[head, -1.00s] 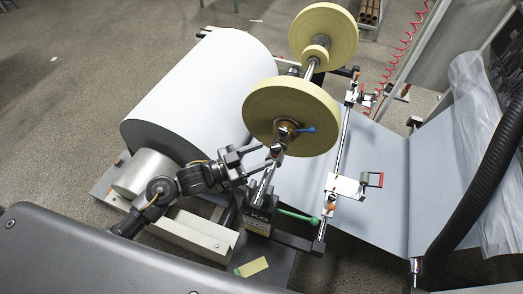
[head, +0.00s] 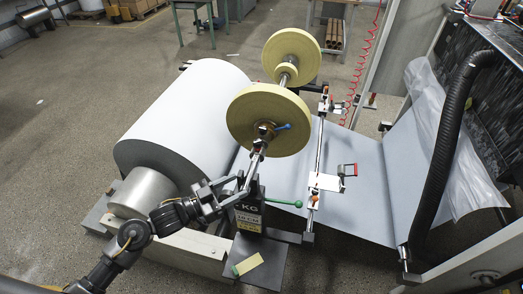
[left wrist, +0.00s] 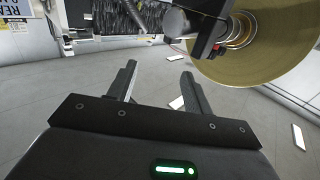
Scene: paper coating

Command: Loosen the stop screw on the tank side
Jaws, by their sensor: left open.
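Which part is the stop screw on the tank side, the frames do not make clear. A small blue lever (head: 283,127) sits at the hub of the near yellow roll (head: 240,122), and a green-knobbed lever (head: 285,202) is on the black stand (head: 248,217). A small orange knob (head: 315,199) is at the near end of the cross rod (head: 320,150). My left gripper (head: 243,187) is open and empty, beside the stand and below the roll shaft's near end. In the left wrist view its two fingers (left wrist: 159,75) are apart, with the yellow roll (left wrist: 270,55) at upper right.
A large white paper roll (head: 185,120) lies left of the stand. A grey sheet (head: 365,190) slopes at right, beside a black corrugated hose (head: 440,160). A red-handled holder (head: 328,181) is on the cross rod. Floor is open at the left.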

